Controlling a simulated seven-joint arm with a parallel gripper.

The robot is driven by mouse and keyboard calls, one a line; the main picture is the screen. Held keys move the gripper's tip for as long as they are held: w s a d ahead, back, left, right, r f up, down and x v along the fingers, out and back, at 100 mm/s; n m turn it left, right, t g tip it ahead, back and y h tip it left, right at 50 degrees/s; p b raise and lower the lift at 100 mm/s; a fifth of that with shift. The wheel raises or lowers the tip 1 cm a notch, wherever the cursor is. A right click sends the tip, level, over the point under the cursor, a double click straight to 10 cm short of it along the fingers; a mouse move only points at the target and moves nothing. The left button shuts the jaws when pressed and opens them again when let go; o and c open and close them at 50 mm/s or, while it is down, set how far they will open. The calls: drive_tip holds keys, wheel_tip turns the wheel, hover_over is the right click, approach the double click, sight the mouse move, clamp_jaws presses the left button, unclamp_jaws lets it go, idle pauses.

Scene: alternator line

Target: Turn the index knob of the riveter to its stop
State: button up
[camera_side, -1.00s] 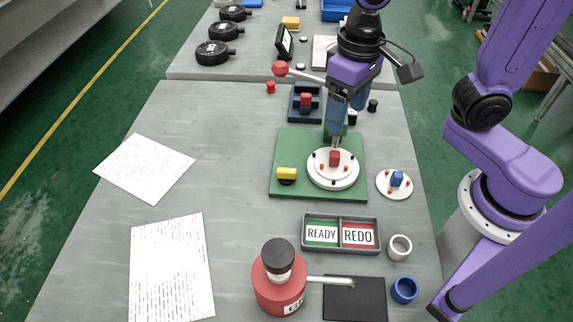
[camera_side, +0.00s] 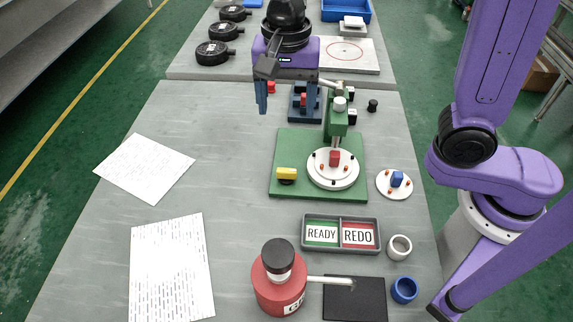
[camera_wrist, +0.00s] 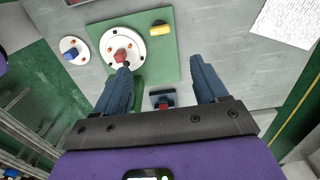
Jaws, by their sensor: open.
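The riveter's green base plate (camera_side: 300,191) lies in the middle of the table, with its green column (camera_side: 338,121) at the back. On the plate, a white disc (camera_side: 319,178) carries a red block (camera_side: 335,158) and several small pegs. At the plate's left, a yellow bar-shaped knob (camera_side: 287,173) sits on a black round base. In the wrist view the knob (camera_wrist: 160,29) lies crosswise, beyond my fingertips. My gripper (camera_side: 287,112) is open and empty, above the table behind and left of the plate; it also shows in the wrist view (camera_wrist: 160,66).
A dark blue fixture (camera_wrist: 161,98) with a red part stands behind the plate. A white disc with a blue block (camera_side: 397,181) lies to the right. In front are a READY/REDO tray (camera_side: 341,247) and a red can (camera_side: 280,292). The table's left holds two paper sheets.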

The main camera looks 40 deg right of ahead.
sight(286, 170)
wheel_tip(286, 170, down, 17)
drive_tip(key=shift+f, duration=0.15)
idle(0.5)
drive_tip(key=c, duration=1.1)
